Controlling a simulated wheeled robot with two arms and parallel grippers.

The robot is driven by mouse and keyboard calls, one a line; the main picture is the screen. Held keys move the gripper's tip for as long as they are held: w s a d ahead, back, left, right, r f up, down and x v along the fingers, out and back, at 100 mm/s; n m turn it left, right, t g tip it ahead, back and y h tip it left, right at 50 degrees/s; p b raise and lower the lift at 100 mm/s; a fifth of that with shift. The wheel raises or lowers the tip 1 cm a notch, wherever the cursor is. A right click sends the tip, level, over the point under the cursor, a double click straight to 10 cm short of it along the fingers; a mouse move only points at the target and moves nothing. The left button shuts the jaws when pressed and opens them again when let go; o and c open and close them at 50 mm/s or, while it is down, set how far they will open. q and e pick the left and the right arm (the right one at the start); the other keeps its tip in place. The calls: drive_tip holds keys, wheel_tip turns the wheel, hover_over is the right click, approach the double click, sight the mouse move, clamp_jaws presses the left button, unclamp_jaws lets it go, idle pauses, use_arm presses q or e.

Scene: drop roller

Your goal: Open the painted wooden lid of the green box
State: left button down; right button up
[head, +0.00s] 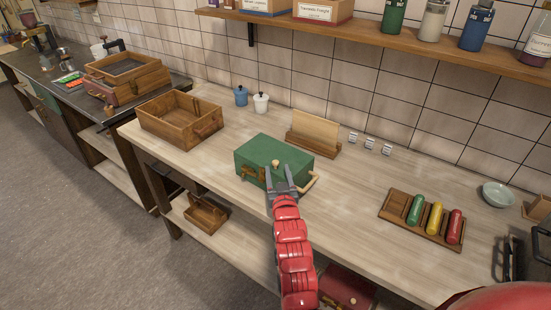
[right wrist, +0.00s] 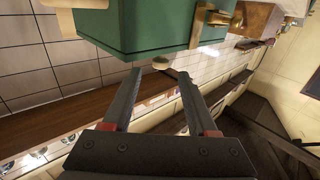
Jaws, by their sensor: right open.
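The green box (head: 262,148) stands on the light wooden workbench, its green-painted lid closed. It has a round pale knob (head: 275,163), brass fittings on its front and a light wooden handle (head: 312,181) at its right side. My right gripper (head: 281,172) is at the front of the box, open and empty, with its fingertips close to the knob. In the right wrist view the green box (right wrist: 145,28) is just beyond the fingertips, and the knob (right wrist: 162,62) shows between the two open fingers; I cannot tell whether they touch it. My left gripper is not in view.
An open wooden box (head: 180,117) stands left of the green box. A wooden holder with a board (head: 315,130) is behind it. A tray (head: 395,203) with green, yellow and red rollers lies to the right. A shelf (head: 360,35) runs above. The bench between box and tray is clear.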

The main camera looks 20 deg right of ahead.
sight(276, 164)
drive_tip(key=shift+w+d+p, duration=0.25)
drive_tip(key=shift+w+p, duration=0.05)
drive_tip(key=shift+w, duration=1)
drive_tip(key=shift+w+d+p, duration=0.2)
drive_tip(key=shift+w+p, duration=0.05)
drive_tip(key=shift+w, duration=1.05)
clamp_jaws()
